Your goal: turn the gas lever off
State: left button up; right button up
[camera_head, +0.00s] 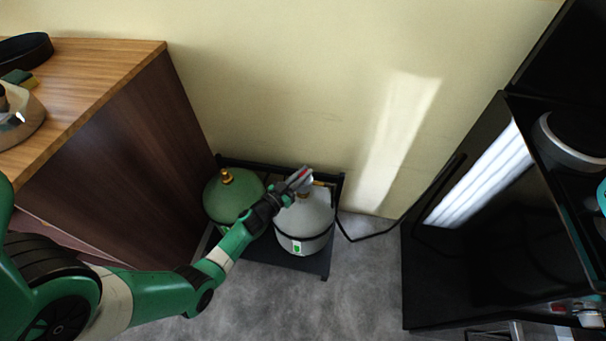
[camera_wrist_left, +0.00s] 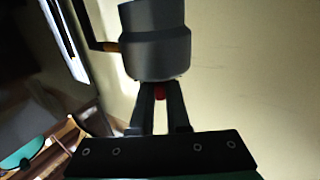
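A grey gas cylinder (camera_head: 305,222) with a label stands on a low black rack, beside a green cylinder with a brass valve (camera_head: 227,177). My left gripper (camera_head: 301,176) reaches in from the left, at the top of the grey cylinder. In the left wrist view, a small red piece (camera_wrist_left: 160,92), which looks like the gas lever, sits between the two close-set fingertips (camera_wrist_left: 160,90). The fingers appear shut on it. A grey cylindrical fitting (camera_wrist_left: 156,45) is just beyond the tips. The gripper hides most of the lever in the head view. My right gripper is not in view.
A wooden cabinet (camera_head: 115,140) stands at the left and a black appliance (camera_head: 480,200) at the right. A black hose (camera_head: 370,236) runs from the cylinder area towards the appliance. The yellow wall is close behind the rack. Grey floor (camera_head: 370,290) is open in front.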

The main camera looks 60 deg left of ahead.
pick_arm(q)
grip_shut()
jog(key=shift+a+r+m+t+h+p, duration=0.15)
jog(key=shift+m+t+h+p, duration=0.2)
jog(key=shift+h+p, duration=0.3)
jog(key=shift+m+h+p, duration=0.4)
jog(key=shift+m+h, duration=0.25)
jog(key=shift+h, duration=0.2)
jog(key=shift+f+m+t+h, duration=0.2)
jog(key=shift+m+t+h, duration=0.15)
jog(key=shift+m+h, duration=0.55)
jog(key=shift+m+h+b, duration=1)
jog(key=shift+h, duration=1.4)
